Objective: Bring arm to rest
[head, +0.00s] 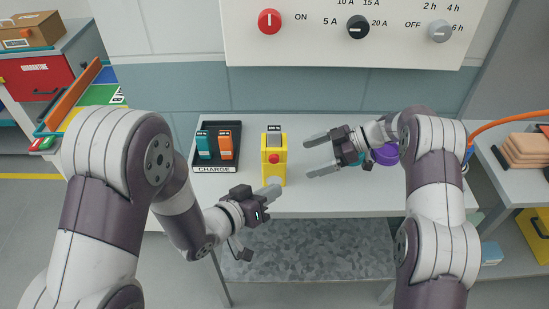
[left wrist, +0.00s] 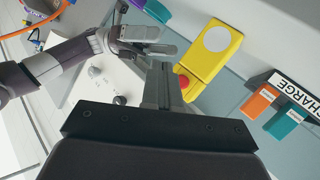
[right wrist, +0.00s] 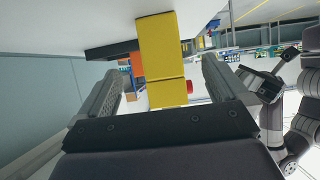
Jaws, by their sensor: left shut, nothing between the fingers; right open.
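My left gripper (head: 274,191) is shut and empty, just in front of the yellow box near the table's front edge. In the left wrist view its closed fingers (left wrist: 164,68) point towards the yellow box. My right gripper (head: 308,157) is open and empty, to the right of the yellow box, fingers pointing left. In the right wrist view the yellow box shows between its two spread fingers (right wrist: 155,85), at some distance. The yellow box (head: 274,174) stands on the table and has a red button (head: 273,157).
A black charge tray (head: 215,168) with teal and orange items is left of the box. A purple round thing (head: 386,155) is partly hidden behind my right arm. A wall panel (head: 400,50) with knobs is above. An orange cable (head: 510,116) is at right.

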